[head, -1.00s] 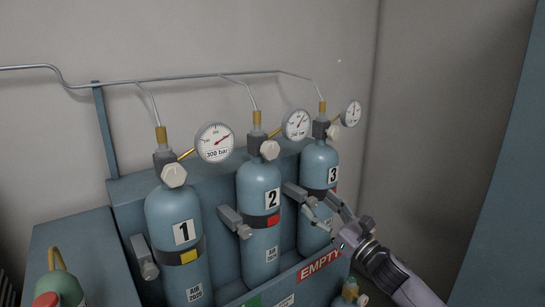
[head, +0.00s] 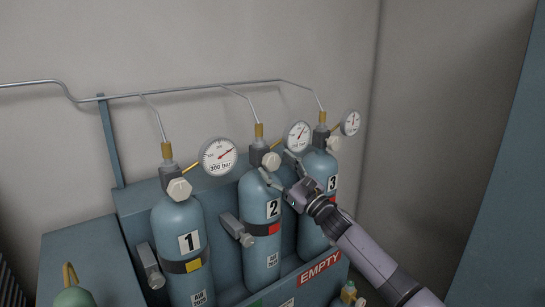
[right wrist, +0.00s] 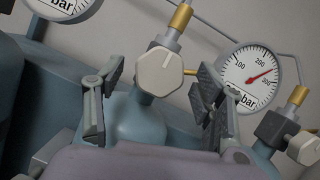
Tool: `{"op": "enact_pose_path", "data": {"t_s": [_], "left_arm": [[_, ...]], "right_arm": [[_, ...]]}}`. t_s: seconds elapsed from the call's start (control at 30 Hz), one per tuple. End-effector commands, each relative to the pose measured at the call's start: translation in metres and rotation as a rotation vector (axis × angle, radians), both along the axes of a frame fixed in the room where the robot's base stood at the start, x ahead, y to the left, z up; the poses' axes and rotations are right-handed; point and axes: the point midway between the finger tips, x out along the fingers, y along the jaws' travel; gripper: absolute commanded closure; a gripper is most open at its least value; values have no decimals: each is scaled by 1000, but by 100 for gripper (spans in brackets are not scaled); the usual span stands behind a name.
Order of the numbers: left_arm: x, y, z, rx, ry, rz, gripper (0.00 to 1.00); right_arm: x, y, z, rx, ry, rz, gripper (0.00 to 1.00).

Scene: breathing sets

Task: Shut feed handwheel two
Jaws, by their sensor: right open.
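Feed handwheel two (head: 271,161) is a pale, faceted knob on the valve of the blue cylinder marked 2 (head: 254,205). My right gripper (head: 277,170) is open and empty in front of this valve. In the right wrist view, handwheel two (right wrist: 159,72) shows between the two spread fingers, with a gap on each side. I cannot tell how far beyond the fingertips it lies. My left gripper is not in view.
Handwheel one (head: 179,189) is on cylinder 1 to the left, and handwheel three (head: 333,143) on cylinder 3 to the right. Round gauges (head: 218,156) stand beside the valves. A pipe (head: 215,86) runs above. A clamp (head: 236,229) sits left of cylinder 2.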

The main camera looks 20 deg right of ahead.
Motion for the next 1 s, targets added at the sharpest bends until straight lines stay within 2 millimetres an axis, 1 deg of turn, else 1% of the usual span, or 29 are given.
{"op": "enact_pose_path", "data": {"t_s": [0.03,0.1,0.2,0.53,1.0], "left_arm": [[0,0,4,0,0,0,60],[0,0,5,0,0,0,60],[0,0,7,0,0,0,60],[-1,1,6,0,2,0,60],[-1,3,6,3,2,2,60]], "right_arm": [[6,3,4,3,1,0,36],[12,6,6,2,1,1,36],[17,8,7,1,1,-1,36],[19,9,8,1,0,0,36],[19,9,7,1,1,0,67]]}}
